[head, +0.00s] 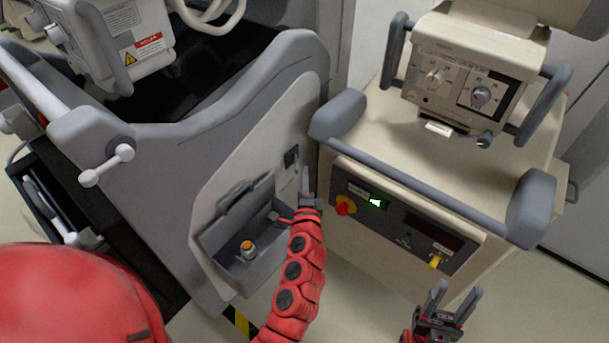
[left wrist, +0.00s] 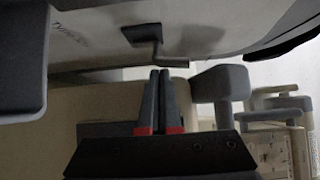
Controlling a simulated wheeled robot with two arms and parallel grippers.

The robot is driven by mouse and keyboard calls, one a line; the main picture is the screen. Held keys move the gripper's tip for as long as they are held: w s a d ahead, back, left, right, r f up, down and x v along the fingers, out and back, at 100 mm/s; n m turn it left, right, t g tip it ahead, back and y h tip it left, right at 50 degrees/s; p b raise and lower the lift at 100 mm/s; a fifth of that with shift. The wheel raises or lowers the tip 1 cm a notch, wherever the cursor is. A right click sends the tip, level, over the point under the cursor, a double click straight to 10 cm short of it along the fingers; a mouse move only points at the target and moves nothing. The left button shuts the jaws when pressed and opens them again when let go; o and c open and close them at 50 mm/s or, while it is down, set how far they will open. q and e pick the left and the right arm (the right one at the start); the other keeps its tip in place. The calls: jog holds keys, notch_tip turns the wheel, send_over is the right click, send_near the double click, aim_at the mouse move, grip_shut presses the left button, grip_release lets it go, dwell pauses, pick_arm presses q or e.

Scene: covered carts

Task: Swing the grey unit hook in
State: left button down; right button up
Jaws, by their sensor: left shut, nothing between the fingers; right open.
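The grey unit (head: 180,165) fills the left of the head view. On its side is a small dark square plate (head: 291,157). In the left wrist view, an L-shaped grey hook (left wrist: 174,63) hangs from this dark plate (left wrist: 145,32), its free arm pointing right. My left gripper (head: 307,190) is by the unit's side, just below the plate. In the left wrist view its fingers (left wrist: 156,75) are shut and empty, with tips close to the hook's bend; I cannot tell if they touch. My right gripper (head: 455,297) is open and empty at the lower right.
A tray with an orange-topped knob (head: 246,246) juts from the unit below the plate. The cream cart (head: 395,140), with its grey push bar (head: 420,185) and control panel (head: 403,220), stands close on the right. The gap between unit and cart is narrow.

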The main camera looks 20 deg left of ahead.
dwell(0.3)
pick_arm(q)
jog(key=a+m+h+p, duration=0.1)
jog(key=h+p, duration=0.1)
jog(key=s+a+m+t+h+p, duration=0.1)
jog(key=a+h+p, duration=0.1)
jog(key=shift+s+a+m+h+p, duration=0.2)
jog(key=shift+m+h+p, duration=0.1)
jog(key=shift+m, duration=0.1)
